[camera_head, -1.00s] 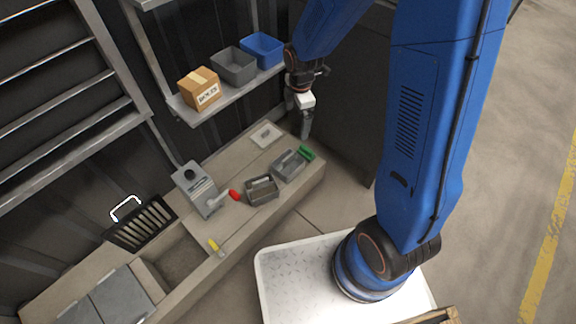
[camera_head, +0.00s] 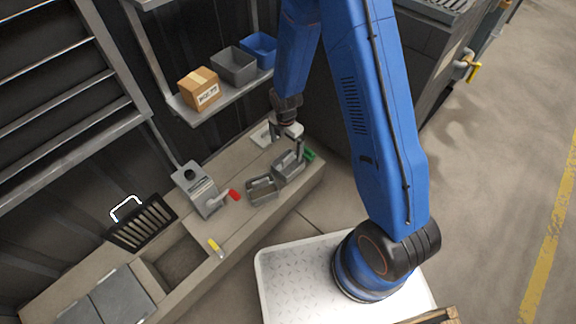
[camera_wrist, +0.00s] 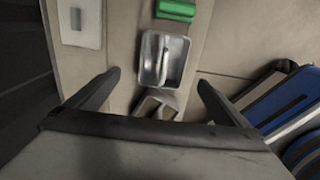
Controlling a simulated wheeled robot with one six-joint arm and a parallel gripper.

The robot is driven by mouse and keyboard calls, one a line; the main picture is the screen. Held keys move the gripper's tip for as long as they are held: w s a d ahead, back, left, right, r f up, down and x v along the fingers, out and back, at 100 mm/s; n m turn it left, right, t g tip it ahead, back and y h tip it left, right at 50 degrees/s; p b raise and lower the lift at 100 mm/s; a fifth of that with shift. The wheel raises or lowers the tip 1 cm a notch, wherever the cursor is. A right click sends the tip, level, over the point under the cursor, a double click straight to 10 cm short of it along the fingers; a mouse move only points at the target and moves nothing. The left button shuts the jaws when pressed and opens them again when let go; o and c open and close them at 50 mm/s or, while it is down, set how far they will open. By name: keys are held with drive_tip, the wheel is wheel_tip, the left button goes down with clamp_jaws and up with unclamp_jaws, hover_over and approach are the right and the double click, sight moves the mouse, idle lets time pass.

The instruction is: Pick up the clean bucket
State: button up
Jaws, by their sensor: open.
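Two small grey buckets with handles stand on the counter. The cleaner-looking bucket (camera_head: 286,174) is near the counter's right end; in the wrist view this bucket (camera_wrist: 176,73) shows a plain grey inside and a raised handle. The other bucket (camera_head: 262,191) stands just left of it and looks brownish inside; in the wrist view this second bucket (camera_wrist: 165,108) is partly hidden by my wrist. My gripper (camera_head: 295,155) is open and empty, pointing down above the cleaner bucket. In the wrist view my gripper (camera_wrist: 159,79) has its fingers either side of the buckets, apart from them.
A green block (camera_head: 309,155) lies just beyond the cleaner bucket. A grey pump box (camera_head: 196,188) with a red-tipped lever (camera_head: 233,195) stands to the left. A flat pale plate (camera_head: 261,134) lies behind. A shelf above holds a cardboard box (camera_head: 199,89) and bins.

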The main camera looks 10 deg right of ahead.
sight(288, 163)
wheel_tip(288, 163, down, 7)
drive_tip(key=shift+f, duration=0.1)
drive_tip(key=shift+s+d+f, duration=0.15)
drive_tip(key=shift+f, duration=0.8)
drive_tip(key=shift+s+d+f, duration=0.1)
drive_tip(key=shift+s+f, duration=0.05)
drive_tip(key=shift+f, duration=1.55)
drive_tip(key=shift+c, duration=0.6)
drive_tip(key=c, duration=1.1)
drive_tip(key=shift+r, duration=0.15)
wheel_tip(288, 163, up, 10)
drive_tip(key=shift+f, duration=0.1)
